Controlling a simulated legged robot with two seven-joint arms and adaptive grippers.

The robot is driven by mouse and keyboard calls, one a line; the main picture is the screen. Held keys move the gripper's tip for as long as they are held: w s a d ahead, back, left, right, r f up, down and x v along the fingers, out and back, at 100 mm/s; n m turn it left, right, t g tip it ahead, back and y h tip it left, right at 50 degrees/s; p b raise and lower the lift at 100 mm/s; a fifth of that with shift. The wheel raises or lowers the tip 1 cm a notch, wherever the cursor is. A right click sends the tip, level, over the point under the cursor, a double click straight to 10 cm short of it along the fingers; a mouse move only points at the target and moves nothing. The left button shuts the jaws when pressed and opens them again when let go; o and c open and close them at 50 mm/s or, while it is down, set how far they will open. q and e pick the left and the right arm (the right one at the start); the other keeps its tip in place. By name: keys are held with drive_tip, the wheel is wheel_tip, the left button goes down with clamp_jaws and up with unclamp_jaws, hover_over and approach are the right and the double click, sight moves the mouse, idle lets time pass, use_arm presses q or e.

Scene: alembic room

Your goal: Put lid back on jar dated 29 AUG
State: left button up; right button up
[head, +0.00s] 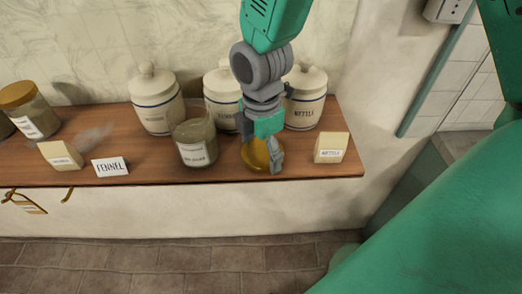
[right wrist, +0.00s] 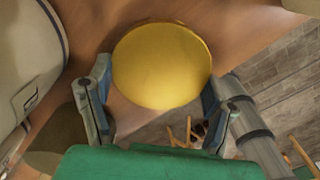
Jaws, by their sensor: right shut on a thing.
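My right gripper (head: 262,160) points down over the wooden shelf and is shut on a round golden lid (head: 254,154). In the right wrist view the lid (right wrist: 161,66) sits between the two fingers (right wrist: 158,95). I cannot tell whether it touches the shelf. An open glass jar (head: 195,142) with greenish contents and a white label stands just left of the gripper; its label is too blurred to read. Another glass jar (head: 30,112) with a golden lid on it stands at the far left. My left gripper is not in view.
Cream lidded jars (head: 155,102) (head: 304,100) stand along the back of the wooden shelf (head: 135,180). A NETTLE block (head: 331,148) is right of the lid. A FENNEL card (head: 110,167) and a cream block (head: 60,156) are at the left front.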

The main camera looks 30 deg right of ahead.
sight(260, 152)
drive_tip(key=r, duration=0.9)
drive_tip(key=shift+a+r, duration=0.1)
drive_tip(key=shift+a, duration=0.1)
drive_tip(key=shift+d+r, duration=0.15)
drive_tip(key=shift+r, duration=0.25)
